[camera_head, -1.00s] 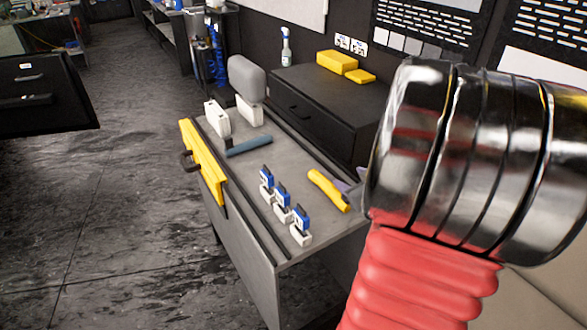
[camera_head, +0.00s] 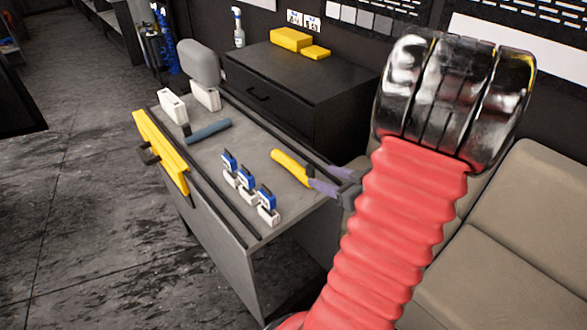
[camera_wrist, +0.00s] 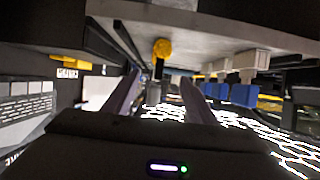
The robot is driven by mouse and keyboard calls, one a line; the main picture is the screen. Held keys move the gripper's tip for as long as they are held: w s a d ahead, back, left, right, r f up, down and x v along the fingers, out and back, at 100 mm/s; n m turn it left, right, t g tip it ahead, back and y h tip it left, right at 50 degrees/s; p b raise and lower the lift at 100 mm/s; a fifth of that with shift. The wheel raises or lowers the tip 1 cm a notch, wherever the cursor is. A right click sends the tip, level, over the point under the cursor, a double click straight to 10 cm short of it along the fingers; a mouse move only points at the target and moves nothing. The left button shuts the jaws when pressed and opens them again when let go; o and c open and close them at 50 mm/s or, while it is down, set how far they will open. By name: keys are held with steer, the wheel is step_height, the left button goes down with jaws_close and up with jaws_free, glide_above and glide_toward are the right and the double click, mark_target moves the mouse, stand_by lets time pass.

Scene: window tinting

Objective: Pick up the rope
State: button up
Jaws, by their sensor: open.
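I cannot make out a rope for certain in either view. A blue coiled thing (camera_head: 165,40) hangs on a stand at the far back left in the head view; it is too small to tell if it is rope. My gripper (camera_head: 313,179) has its fingers at the right end of the grey bench, close to a yellow-handled tool (camera_head: 290,165). In the wrist view my gripper (camera_wrist: 160,80) is open, with nothing seen held between the fingers. The yellow tool (camera_wrist: 161,48) shows end-on beyond the fingertips. That view looks upside down.
The grey bench (camera_head: 215,160) holds several blue-and-white bottles (camera_head: 246,193), a blue-grey tool (camera_head: 208,131) and white containers (camera_head: 173,105). A yellow level-like bar (camera_head: 160,152) is on its left edge. A black cabinet (camera_head: 300,85) stands behind. The floor (camera_head: 70,200) at left is clear.

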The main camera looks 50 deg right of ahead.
mark_target(299, 168)
steer(key=shift+x, duration=4.1)
steer(key=shift+x, duration=2.6)
steer(key=shift+d+f, duration=0.1)
steer(key=shift+c, duration=0.2)
steer(key=c, duration=1.2)
